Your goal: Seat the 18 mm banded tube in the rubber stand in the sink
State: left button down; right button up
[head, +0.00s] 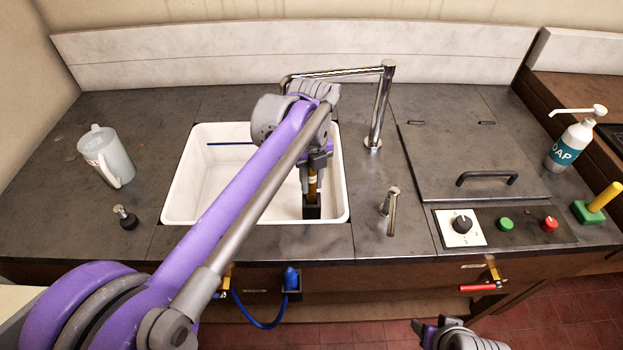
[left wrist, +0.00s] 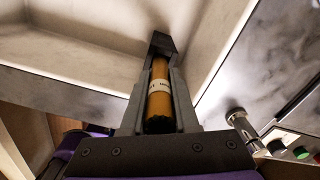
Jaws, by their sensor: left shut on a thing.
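The brass-coloured tube (head: 312,187) with a pale band is upright over the right part of the white sink. My left gripper (head: 316,165) is shut on it from above. In the left wrist view the tube (left wrist: 159,88) lies between the gripper's fingers (left wrist: 158,100), with its printed white band showing. The black rubber stand (head: 312,212) is in the sink near its front right corner. It also shows in the left wrist view (left wrist: 162,43), at the tube's far end. The tube's lower end meets the stand; I cannot tell how deep it sits. My right gripper (head: 440,328) is low at the front, away from the sink.
The sink (head: 185,200) has a blue rod (head: 228,144) towards its back left. A tall tap (head: 376,110) stands behind right, a short one (head: 390,203) beside the sink. A jug (head: 107,157) and a small dark-based fitting (head: 126,218) stand left.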

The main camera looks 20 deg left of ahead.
pick_arm(q)
jog(key=shift+f+b, duration=0.35)
jog(key=shift+f, duration=0.35)
jog(key=c, duration=0.6)
grip_release()
notch_tip(320, 180, up, 11)
jog(key=p, duration=0.1)
jog(key=shift+f, duration=0.15)
